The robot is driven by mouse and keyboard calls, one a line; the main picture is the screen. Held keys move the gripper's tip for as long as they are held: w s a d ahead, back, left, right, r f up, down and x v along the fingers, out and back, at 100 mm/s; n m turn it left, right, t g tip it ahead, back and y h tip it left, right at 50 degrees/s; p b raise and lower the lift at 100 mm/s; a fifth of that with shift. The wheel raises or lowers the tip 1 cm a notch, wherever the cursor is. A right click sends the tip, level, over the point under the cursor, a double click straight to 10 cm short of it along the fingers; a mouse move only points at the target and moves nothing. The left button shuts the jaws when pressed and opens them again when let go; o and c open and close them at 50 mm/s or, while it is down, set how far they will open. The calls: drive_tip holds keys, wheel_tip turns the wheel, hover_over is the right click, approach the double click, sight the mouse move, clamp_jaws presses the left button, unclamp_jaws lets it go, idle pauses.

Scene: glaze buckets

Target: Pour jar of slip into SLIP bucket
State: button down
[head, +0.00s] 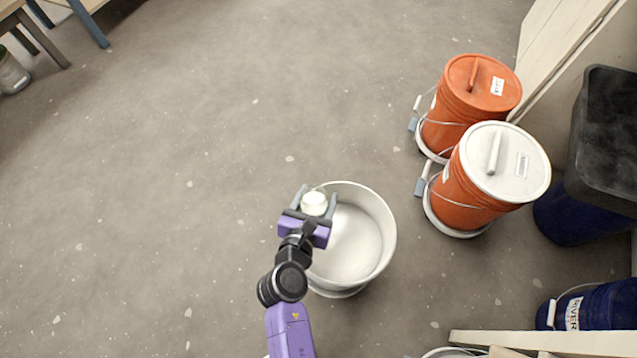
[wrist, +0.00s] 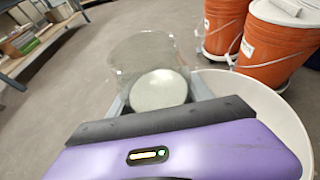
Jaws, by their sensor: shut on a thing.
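My gripper (head: 315,205) is shut on a small jar (head: 314,203) with pale, whitish contents. In the wrist view the jar (wrist: 150,60) looks clear-walled, with a pale round surface inside, between my fingers. My gripper and the jar are over the upper left rim of a wide, open white bucket (head: 375,240). The bucket's inside looks pale and empty where it shows; my gripper hides its left part. The bucket's rim also shows at the right of the wrist view (wrist: 270,105). I cannot see a SLIP label on it.
Two orange buckets, one with an orange lid (head: 485,85) and one with a white lid (head: 510,170), stand to the right on wheeled bases. A dark bin (head: 605,130) and a blue bucket (head: 600,308) are at the right edge. The floor to the left is clear.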

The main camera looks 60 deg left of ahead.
wheel_tip(320, 180, down, 2)
drive_tip(key=shift+b, duration=0.9)
drive_tip(key=shift+s+a, duration=0.15)
drive_tip(key=shift+a, duration=0.05)
drive_tip(key=shift+s+a+r+m+g+y+b, duration=0.3)
drive_tip(key=shift+s+a+m+g+y+b, duration=0.25)
drive_tip(key=shift+m+b, duration=0.55)
drive_tip(key=m+y+b, duration=0.1)
drive_tip(key=b, duration=0.2)
drive_tip(key=s+a+m+y+b, duration=0.1)
drive_tip(key=m+b, duration=0.1)
drive_tip(key=s+a+f+m+g+y+b, duration=0.1)
drive_tip(key=m+b, duration=0.1)
drive_tip(key=b, duration=0.1)
drive_tip(key=shift+a+b, duration=0.15)
drive_tip(key=shift+b, duration=0.15)
drive_tip(key=shift+a+r+m+y, duration=0.1)
drive_tip(key=shift+m+y, duration=0.25)
drive_tip(key=shift+m, duration=0.05)
